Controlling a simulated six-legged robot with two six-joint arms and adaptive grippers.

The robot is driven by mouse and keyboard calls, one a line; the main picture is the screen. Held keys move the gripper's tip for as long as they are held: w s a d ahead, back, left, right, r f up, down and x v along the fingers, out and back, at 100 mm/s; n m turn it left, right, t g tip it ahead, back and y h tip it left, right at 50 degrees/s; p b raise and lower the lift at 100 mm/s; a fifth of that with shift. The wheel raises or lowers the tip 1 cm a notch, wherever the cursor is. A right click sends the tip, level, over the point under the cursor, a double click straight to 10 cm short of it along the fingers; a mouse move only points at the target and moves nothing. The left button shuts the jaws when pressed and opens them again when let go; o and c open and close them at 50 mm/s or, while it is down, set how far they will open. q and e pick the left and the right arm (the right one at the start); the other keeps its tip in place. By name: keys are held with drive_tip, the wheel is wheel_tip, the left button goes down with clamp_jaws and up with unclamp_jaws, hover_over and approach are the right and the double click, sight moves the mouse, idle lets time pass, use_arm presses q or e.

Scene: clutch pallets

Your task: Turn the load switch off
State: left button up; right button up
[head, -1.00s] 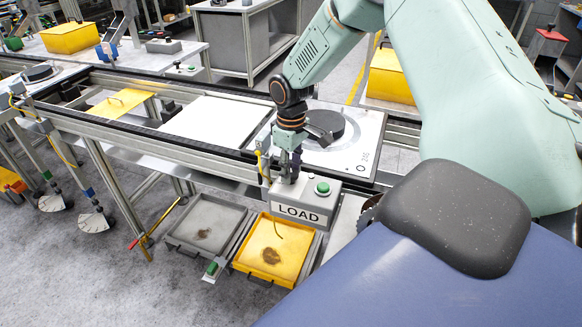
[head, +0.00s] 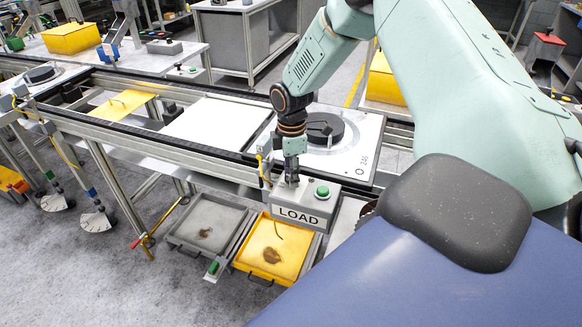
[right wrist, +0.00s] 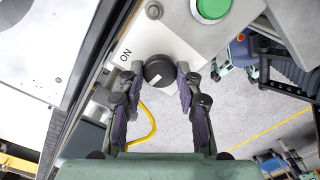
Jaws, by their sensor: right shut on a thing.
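The load switch is a black round knob (right wrist: 159,71) with a short white mark, on a light grey box labelled LOAD (head: 302,214). The word ON is printed beside the knob in the right wrist view; no OFF label is visible there. My right gripper (right wrist: 158,78) has its purple-padded fingers shut on the knob from both sides. In the head view the right gripper (head: 291,178) points down onto the box's left part and hides the knob. My left gripper is in neither view.
A green button (head: 322,191) sits on the same box, close right of my gripper. Behind is a conveyor frame with a white plate (head: 365,135) bearing a dark disc. Below are a grey tray (head: 222,205) and a yellow tray (head: 262,272). A yellow cable hangs near the box.

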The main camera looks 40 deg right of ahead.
drive_tip(key=shift+n, duration=0.9)
drive_tip(key=o, duration=1.2)
drive_tip(key=shift+c, duration=0.2)
wheel_tip(320, 180, up, 12)
drive_tip(key=shift+f, duration=0.1)
